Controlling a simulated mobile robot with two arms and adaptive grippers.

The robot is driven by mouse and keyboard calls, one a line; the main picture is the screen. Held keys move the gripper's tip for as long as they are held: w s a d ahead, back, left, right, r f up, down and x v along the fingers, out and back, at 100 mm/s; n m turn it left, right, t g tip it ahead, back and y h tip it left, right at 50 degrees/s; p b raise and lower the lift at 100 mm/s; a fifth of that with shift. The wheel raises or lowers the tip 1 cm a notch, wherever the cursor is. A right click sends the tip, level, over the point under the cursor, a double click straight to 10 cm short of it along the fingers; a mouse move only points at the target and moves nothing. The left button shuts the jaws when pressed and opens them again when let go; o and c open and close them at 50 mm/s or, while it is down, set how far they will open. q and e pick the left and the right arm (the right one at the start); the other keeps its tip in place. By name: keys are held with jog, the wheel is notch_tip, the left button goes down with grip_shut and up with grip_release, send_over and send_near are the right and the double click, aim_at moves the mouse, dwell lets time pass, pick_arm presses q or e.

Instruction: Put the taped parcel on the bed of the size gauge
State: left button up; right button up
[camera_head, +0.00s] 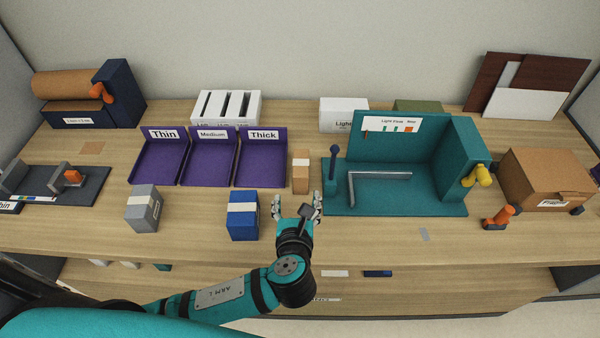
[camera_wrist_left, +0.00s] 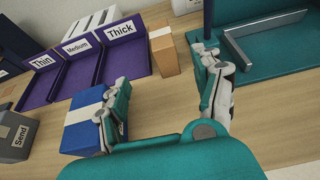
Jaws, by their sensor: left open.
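Several small boxes could be the taped parcel; I cannot tell which is meant. A blue box with a pale band (camera_head: 242,227) stands left of my left gripper (camera_head: 297,205). A brown box with a pale band (camera_head: 300,182) stands just beyond it. A grey box (camera_head: 145,215) stands farther left. My left gripper is open and empty over the table; in the wrist view (camera_wrist_left: 163,92) its left finger overlaps the blue box (camera_wrist_left: 78,138). The size gauge may be the dark sliding device with a coloured scale (camera_head: 85,188) or the teal fixture (camera_head: 400,201); I cannot tell.
Purple bins marked Thin (camera_head: 157,167), Medium (camera_head: 208,167) and Thick (camera_head: 261,170) stand at the back. The teal fixture holds a grey angle bar (camera_head: 385,175) and has a dark upright lever (camera_head: 333,165). A cardboard box (camera_head: 545,178) stands right.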

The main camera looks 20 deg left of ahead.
aim_at(299, 178)
pick_arm(q)
jog(key=x, duration=0.6)
jog(key=shift+w+d+p, duration=0.15)
jog(key=shift+w+p, duration=0.25)
jog(key=shift+w, duration=0.1)
jog(key=x, duration=0.3)
jog(key=shift+s, duration=0.1)
jog(key=shift+x, duration=1.05)
jog(key=shift+w+f+p, duration=0.2)
jog(key=shift+f+p, duration=0.1)
jog(key=shift+p, duration=0.05)
jog(key=x, duration=0.4)
jog(key=shift+f+p, duration=0.25)
jog(key=shift+p, duration=0.1)
jog(key=shift+w+f, duration=0.15)
jog(key=shift+w, duration=0.1)
jog(key=shift+s, duration=0.1)
jog(key=shift+c, duration=0.4)
jog(key=c, duration=0.5)
grip_shut()
pick_arm(e)
jog(key=w+r, duration=0.1)
jog(key=w+d+r, duration=0.1)
jog(key=w, duration=0.1)
jog(key=shift+w+d+r, duration=0.15)
jog(key=shift+d, duration=0.05)
